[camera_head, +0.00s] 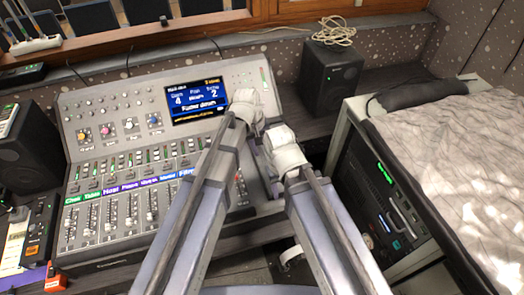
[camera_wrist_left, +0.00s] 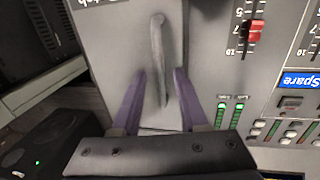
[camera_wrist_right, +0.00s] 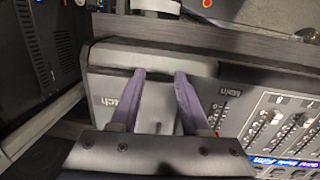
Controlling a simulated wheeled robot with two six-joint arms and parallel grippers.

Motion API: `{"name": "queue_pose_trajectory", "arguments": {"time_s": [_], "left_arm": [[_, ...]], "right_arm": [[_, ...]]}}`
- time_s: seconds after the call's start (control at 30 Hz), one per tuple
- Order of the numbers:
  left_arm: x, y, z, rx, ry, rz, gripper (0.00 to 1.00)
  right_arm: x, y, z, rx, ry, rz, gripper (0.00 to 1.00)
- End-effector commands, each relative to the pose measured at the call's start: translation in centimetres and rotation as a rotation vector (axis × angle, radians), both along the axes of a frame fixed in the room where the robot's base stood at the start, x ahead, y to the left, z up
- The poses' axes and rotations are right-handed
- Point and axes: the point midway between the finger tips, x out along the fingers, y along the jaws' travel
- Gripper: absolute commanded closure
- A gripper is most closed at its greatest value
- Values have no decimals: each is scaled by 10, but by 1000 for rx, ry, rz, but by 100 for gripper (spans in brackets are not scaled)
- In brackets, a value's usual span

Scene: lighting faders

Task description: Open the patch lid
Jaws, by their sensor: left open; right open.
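The patch lid (camera_wrist_left: 108,40) is a grey panel at the right end of the lighting desk, mostly hidden behind my arms in the head view. It carries a bar handle (camera_wrist_left: 158,50) in the left wrist view. My left gripper (camera_wrist_left: 160,72) is open, its fingers on either side of the handle's lower part; I cannot tell if they touch it. The left gripper also shows in the head view (camera_head: 245,105). My right gripper (camera_wrist_right: 160,73) is open over the desk's front end, near a partly covered label ending in "tch" (camera_wrist_right: 131,92). Nothing shows held in it.
The desk's faders (camera_head: 120,212) and lit screen (camera_head: 196,102) lie left of my grippers. A black speaker (camera_head: 330,78) stands behind. A rack case (camera_head: 378,190) with a cloth-covered top (camera_head: 445,165) stands close on the right, with a narrow gap between.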

Motion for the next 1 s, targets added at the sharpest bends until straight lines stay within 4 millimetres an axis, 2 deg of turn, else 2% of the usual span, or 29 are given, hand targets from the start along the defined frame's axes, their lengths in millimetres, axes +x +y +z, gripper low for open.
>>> {"name": "queue_pose_trajectory", "arguments": {"time_s": [0.17, 0.57, 1.0], "left_arm": [[0, 0, 1, 0, 0, 0, 56], [0, 0, 1, 0, 0, 0, 100], [0, 0, 1, 0, 0, 0, 100]], "right_arm": [[0, 0, 1, 0, 0, 0, 54], [0, 0, 1, 0, 0, 0, 54], [0, 0, 1, 0, 0, 0, 54]]}}
